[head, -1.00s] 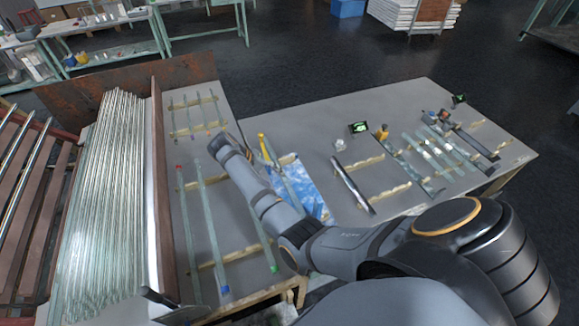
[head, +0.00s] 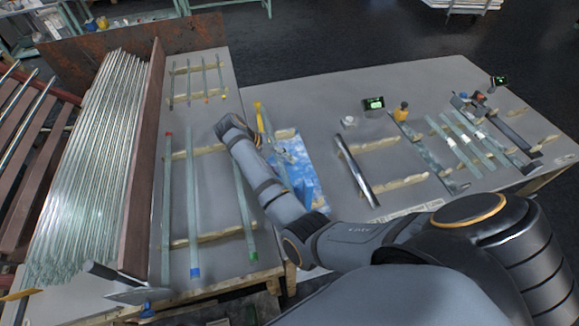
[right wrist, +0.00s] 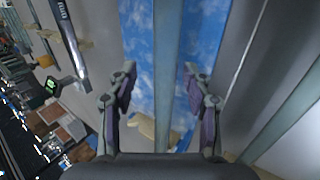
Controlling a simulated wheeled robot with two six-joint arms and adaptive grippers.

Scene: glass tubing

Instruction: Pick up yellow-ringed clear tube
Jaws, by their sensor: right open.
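The yellow-ringed clear tube (head: 259,117) shows its yellow end in the head view, beside my right wrist. It runs down over the blue patterned sheet (head: 308,180); my arm hides part of it. In the right wrist view the clear tube (right wrist: 167,60) runs lengthwise between the two fingers of my right gripper (right wrist: 158,88). The gripper is open, with a gap on each side of the tube. The yellow ring cannot be made out there. My left gripper is not in view.
Other tubes with red, blue (head: 194,230) and green (head: 252,235) ends lie on wooden strips to the left. A dark metallic bar (head: 357,170) lies to the right. A brown upright board (head: 142,170) borders the stacked tubes (head: 85,170).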

